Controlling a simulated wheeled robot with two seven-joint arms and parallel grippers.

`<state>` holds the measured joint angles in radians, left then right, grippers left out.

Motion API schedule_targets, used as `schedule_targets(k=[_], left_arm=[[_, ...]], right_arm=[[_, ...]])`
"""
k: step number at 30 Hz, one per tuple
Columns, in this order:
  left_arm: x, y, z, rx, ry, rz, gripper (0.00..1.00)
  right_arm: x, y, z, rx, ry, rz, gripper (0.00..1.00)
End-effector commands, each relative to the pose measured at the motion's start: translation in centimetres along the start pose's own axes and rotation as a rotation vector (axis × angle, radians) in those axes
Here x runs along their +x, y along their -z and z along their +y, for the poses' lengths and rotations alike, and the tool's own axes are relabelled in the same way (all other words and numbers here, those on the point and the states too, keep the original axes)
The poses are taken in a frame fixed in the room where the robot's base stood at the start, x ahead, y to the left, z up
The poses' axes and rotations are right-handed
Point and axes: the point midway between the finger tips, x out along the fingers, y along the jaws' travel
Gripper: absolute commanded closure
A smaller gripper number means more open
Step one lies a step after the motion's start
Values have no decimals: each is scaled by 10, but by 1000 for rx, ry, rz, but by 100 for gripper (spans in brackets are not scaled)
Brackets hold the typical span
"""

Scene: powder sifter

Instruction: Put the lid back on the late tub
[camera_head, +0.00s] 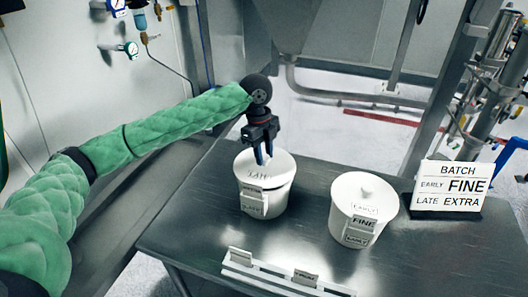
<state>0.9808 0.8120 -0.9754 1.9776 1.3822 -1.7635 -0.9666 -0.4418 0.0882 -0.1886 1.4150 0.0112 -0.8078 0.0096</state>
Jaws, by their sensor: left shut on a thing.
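The left white tub (254,208) stands on the dark metal table. The writing on its front tag is too small to read surely; the other tub reads EARLY, so this appears to be the late tub. A white lid (283,166) is at its mouth, and I cannot tell whether it is fully seated. My left gripper (263,159) comes down from above and is shut at the middle of this lid, on its knob, which the fingers hide. My right gripper is not in view.
A second white tub (345,228), tagged FINE and EARLY, stands to the right with its knobbed lid on. A sign (449,187) reads BATCH, EARLY FINE, LATE EXTRA. A white rail (268,277) with small tags lies along the table's front.

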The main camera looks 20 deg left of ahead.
Motion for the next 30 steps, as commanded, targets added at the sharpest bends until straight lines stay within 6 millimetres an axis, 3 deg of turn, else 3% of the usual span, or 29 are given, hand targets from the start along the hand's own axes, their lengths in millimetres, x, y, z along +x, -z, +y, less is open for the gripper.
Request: schedule_targets(k=[30], left_arm=[[-1,0,0,0,-1,1,100]], right_arm=[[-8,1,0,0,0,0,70]])
